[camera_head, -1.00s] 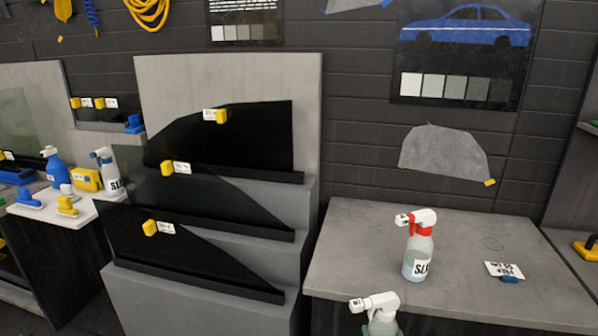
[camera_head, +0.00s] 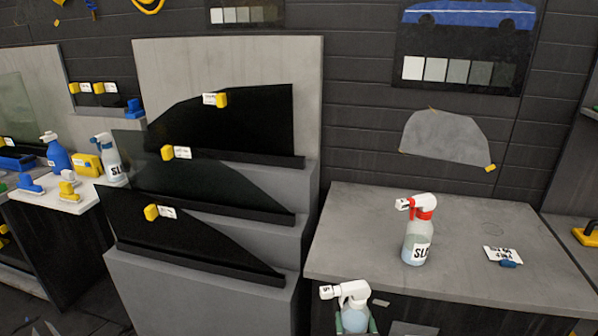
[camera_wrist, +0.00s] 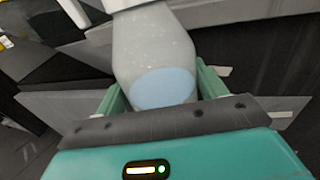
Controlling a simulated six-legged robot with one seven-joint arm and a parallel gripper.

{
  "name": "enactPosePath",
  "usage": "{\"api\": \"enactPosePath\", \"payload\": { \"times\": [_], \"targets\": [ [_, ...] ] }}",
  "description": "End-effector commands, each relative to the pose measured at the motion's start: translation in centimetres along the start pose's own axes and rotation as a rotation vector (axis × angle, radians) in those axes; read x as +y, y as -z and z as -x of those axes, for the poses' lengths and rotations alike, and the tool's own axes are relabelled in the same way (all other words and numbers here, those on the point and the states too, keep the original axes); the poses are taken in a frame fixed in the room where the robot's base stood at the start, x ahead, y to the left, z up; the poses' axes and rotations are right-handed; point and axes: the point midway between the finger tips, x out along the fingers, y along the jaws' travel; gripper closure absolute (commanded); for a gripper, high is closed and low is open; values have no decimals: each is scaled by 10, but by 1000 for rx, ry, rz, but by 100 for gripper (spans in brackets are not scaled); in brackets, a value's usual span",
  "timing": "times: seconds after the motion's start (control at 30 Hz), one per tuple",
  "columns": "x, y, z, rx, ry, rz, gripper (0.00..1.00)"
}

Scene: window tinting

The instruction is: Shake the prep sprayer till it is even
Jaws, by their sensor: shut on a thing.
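A clear spray bottle with a white trigger head (camera_head: 352,300) is at the bottom of the head view, below and in front of the grey table's edge. My gripper (camera_head: 356,329) is shut on its body. In the wrist view the bottle (camera_wrist: 155,50) stands between my green fingers (camera_wrist: 158,92), with pale blue liquid low in it. Its top is cut off there. A second spray bottle with a red and white head (camera_head: 418,235) and a label starting "SL" stands upright on the grey table, apart from my gripper.
The grey table (camera_head: 350,225) also holds a white card (camera_head: 502,254) with a small blue item. A stepped stand (camera_head: 200,295) with dark film panels is on the left. Farther left, a white shelf (camera_head: 70,203) carries a blue bottle and another spray bottle.

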Motion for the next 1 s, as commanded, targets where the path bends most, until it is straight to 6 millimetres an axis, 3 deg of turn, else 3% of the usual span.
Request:
{"api": "enactPosePath", "payload": {
  "times": [0.03, 0.1, 0.17, 0.23, 0.4, 0.47, 0.6, 0.7, 0.77, 0.93, 1.0],
  "targets": [
    [0, -31, -1, -17, -5, 10, 66],
    [0, -58, -1, -16, -4, 10, 66],
    [0, -71, 0, -12, -2, 7, 66],
    [0, -60, 0, -4, 0, -1, 66],
    [1, 10, 0, -1, 1, -4, 66],
    [0, 15, -1, -6, -1, 0, 66],
    [0, -43, -1, -17, -5, 10, 66],
    [0, -71, 0, -12, -3, 7, 66],
    [0, -64, 0, -5, -1, 1, 66],
    [0, 7, 0, 0, 2, -4, 66],
    [0, 15, -1, -6, -1, 0, 66]
  ]
}}
